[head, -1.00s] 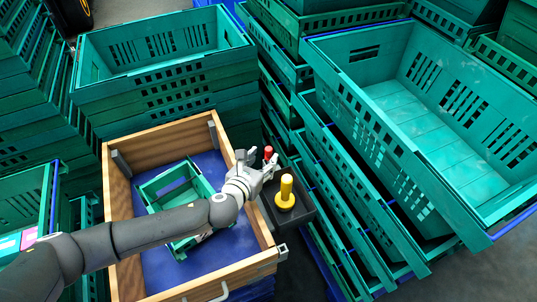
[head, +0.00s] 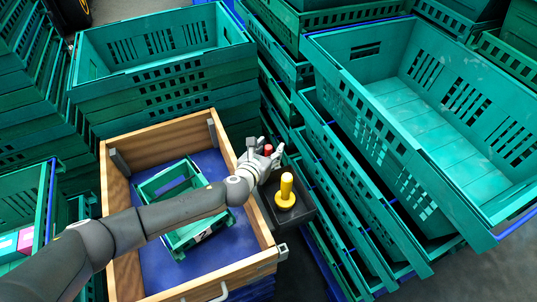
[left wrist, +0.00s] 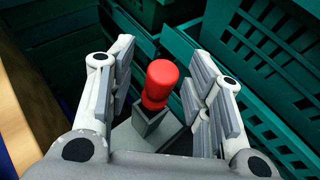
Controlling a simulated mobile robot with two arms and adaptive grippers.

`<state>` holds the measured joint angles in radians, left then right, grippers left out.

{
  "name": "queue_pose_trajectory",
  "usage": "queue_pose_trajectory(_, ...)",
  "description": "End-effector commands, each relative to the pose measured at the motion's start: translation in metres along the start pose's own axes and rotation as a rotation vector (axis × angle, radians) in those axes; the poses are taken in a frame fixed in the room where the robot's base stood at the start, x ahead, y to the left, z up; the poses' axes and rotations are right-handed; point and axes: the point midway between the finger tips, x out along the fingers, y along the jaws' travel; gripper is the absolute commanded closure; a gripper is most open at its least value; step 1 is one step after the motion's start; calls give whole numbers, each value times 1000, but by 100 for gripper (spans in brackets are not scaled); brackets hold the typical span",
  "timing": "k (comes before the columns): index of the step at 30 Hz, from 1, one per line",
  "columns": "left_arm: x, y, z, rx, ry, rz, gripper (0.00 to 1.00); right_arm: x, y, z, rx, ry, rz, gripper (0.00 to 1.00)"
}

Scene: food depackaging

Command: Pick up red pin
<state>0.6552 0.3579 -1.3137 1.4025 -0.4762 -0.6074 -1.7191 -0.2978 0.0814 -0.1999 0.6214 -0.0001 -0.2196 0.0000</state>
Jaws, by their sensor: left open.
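The red pin (head: 268,149) stands at the far end of a dark tray (head: 308,211) beside the wooden box. In the left wrist view the red pin (left wrist: 159,83) sits upright in a grey square holder (left wrist: 150,128). My left gripper (head: 266,152) is open around the pin, with fingers on both sides of it. In the left wrist view gaps show between the pin and the fingers of my left gripper (left wrist: 160,85). The pin's lower end is hidden in the holder. My right gripper is not in view.
A yellow pin (head: 286,189) stands on a black base in the same tray. The wooden box (head: 112,190) holds a small green crate (head: 205,192). Stacked green crates (head: 165,85) rise behind, and a large open crate (head: 425,130) stands at right.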

Motion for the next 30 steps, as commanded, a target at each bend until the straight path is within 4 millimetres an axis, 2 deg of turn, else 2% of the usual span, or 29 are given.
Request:
queue_pose_trajectory(3, 0, 0, 0, 0, 0, 0, 53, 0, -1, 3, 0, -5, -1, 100)
queue_pose_trajectory(14, 0, 0, 0, 0, 0, 0, 100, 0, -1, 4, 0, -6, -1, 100)
queue_pose_trajectory(23, -2, 0, 4, 1, -2, 0, 100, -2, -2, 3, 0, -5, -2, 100)
queue_pose_trajectory(26, -6, 1, 16, 1, -4, 1, 100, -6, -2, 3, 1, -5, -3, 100)
queue_pose_trajectory(30, -17, 1, 43, 2, -5, 0, 100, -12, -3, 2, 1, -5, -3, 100)
